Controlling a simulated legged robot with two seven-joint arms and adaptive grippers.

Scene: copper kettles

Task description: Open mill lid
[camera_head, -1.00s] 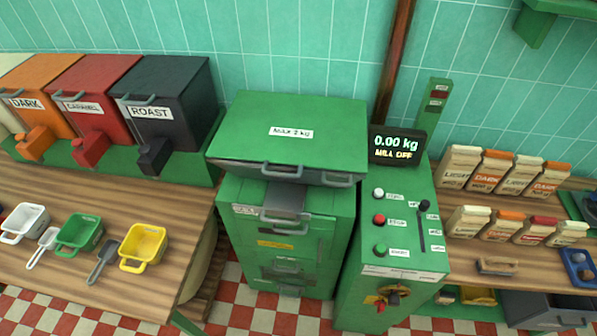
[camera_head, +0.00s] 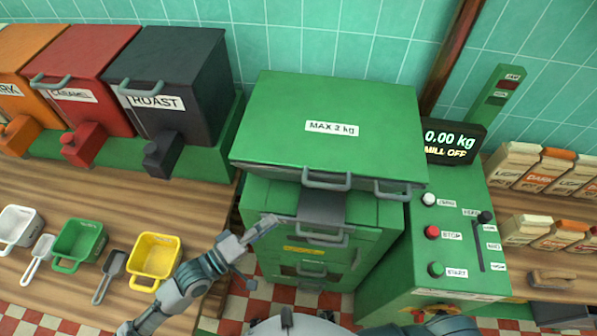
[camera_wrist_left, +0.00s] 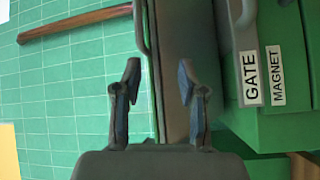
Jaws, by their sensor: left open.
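The green mill stands in the middle of the head view. Its lid (camera_head: 330,115), labelled MAX 2 kg, is down. A grey handle (camera_head: 326,181) sits on the lid's front edge, with another grey handle (camera_head: 392,191) to its right. My left gripper (camera_head: 258,250) is open and empty, in front of the mill's left side and below the lid handles. In the left wrist view my left gripper (camera_wrist_left: 158,85) has its fingers apart, with a grey bar and dark panel beyond them. My right gripper is not in view.
GATE and MAGNET labels (camera_wrist_left: 250,78) show in the left wrist view. A control post (camera_head: 440,235) with buttons and a display reading MILL OFF stands right of the mill. Scoops, including a yellow one (camera_head: 154,258), lie on the left counter below the ROAST bin (camera_head: 175,80).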

